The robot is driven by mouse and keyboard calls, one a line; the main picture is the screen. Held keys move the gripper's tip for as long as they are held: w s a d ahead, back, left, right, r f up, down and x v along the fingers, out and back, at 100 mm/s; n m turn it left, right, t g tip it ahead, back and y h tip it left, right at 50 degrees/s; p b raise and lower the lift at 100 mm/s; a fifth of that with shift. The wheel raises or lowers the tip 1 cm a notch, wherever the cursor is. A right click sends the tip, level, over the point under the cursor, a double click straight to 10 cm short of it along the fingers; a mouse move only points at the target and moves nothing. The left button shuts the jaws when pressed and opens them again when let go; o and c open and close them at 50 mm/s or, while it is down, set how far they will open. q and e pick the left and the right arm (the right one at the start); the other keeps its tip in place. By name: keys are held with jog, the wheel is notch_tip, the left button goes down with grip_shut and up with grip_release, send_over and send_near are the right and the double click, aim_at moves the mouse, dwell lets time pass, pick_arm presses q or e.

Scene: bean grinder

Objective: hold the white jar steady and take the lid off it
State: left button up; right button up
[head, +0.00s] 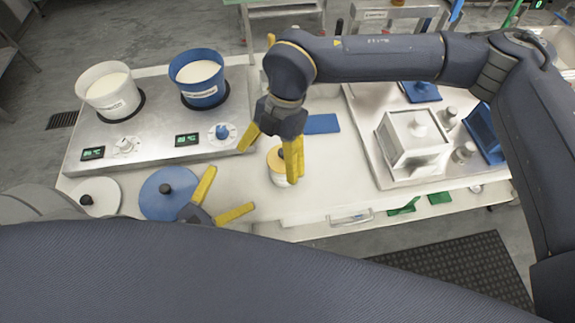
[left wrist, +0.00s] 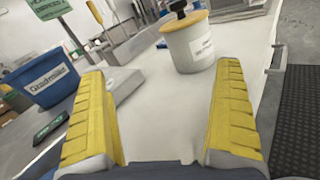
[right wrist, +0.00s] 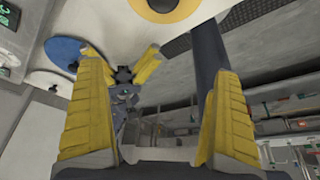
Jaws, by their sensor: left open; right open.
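The white jar (head: 274,178) stands on the pale table, partly hidden by a right finger in the head view. Its yellow lid (head: 274,160) is on top; in the left wrist view the jar (left wrist: 188,50) is upright with a black knob (left wrist: 178,6) on the lid. My right gripper (head: 267,165) is open and points down close by the jar. The lid also shows at the top edge of the right wrist view (right wrist: 145,8), beyond the fingertips. My left gripper (head: 229,192) is open and empty, left of and nearer than the jar, apart from it.
A blue pot lid (head: 155,204) and a white pot lid (head: 107,197) lie left of my left gripper. A steel heater (head: 150,145) carries a white pot (head: 110,95) and a blue pot (head: 203,88). A white box (head: 415,150) stands at right.

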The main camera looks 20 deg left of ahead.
aim_at(284, 167)
pick_arm(q)
jog(key=s, duration=0.1)
jog(key=s+d+f+n, duration=0.1)
jog(key=s+d+n+g, duration=0.1)
jog(key=shift+s+d+f, duration=0.15)
jog(key=shift+s+d, duration=0.1)
jog(key=shift+s, duration=0.05)
pick_arm(e)
jog(key=w+t, duration=0.1)
jog(key=w, duration=0.1)
jog(key=w+d+t+h, duration=0.1)
jog(key=w+t, duration=0.1)
jog(key=w, duration=0.1)
jog(key=shift+d+f, duration=0.1)
pick_arm(q)
jog(key=shift+s+d+f+n, duration=0.1)
jog(key=shift+s+d+n, duration=0.15)
jog(key=shift+d+n, duration=0.05)
pick_arm(e)
jog(key=shift+w+d+t+h, duration=0.1)
jog(key=shift+w+t+h, duration=0.25)
jog(key=shift+w, duration=0.2)
pick_arm(q)
jog(key=shift+w+d, duration=0.35)
jog(key=shift+w, duration=0.15)
jog(key=x, duration=1.6)
jog(key=shift+d, duration=0.1)
jog(key=shift+c, duration=0.2)
